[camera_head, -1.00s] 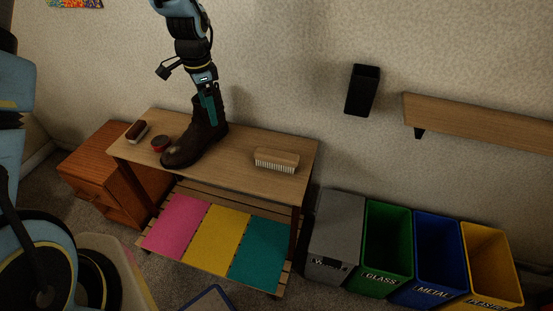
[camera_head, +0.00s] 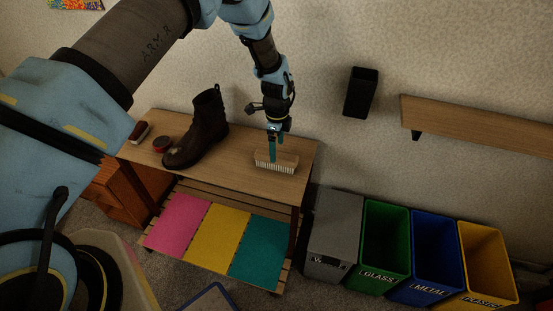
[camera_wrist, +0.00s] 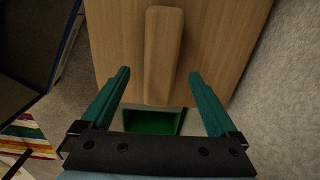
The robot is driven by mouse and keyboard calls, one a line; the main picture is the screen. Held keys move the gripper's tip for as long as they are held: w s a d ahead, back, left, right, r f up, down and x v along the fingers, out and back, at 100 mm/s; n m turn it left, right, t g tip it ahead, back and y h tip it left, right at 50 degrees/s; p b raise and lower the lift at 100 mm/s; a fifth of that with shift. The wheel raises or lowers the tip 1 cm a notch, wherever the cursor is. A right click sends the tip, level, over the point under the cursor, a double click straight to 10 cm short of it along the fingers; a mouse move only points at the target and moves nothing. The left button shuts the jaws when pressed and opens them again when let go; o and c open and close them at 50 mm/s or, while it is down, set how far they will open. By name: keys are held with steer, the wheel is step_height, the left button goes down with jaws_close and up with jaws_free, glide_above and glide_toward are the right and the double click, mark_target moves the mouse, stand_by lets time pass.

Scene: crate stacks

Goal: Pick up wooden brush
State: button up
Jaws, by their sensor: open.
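The wooden brush (camera_head: 283,163), a wooden block with pale bristles, lies on the right part of the wooden table (camera_head: 230,165). My gripper (camera_head: 274,158) is over the brush in the head view, fingers pointing down. In the wrist view the brush (camera_wrist: 163,50) lies lengthwise, ahead of and between the two teal fingers (camera_wrist: 158,74). The fingers are wide apart, with space on both sides of the brush. I see no contact in the wrist view. The head view does not show clearly how far above the table the fingertips are.
A dark boot (camera_head: 200,135), a red round tin (camera_head: 161,144) and a dark brush (camera_head: 138,132) stand on the table's left part. Grey, green (camera_head: 384,245), blue and yellow bins stand to the right. A black holder (camera_head: 360,93) and a shelf (camera_head: 480,124) are on the wall.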

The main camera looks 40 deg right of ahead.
steer(key=shift+w+f+p, duration=0.1)
steer(key=shift+f+p, duration=0.9)
steer(key=shift+f, duration=1.35)
jaws_close()
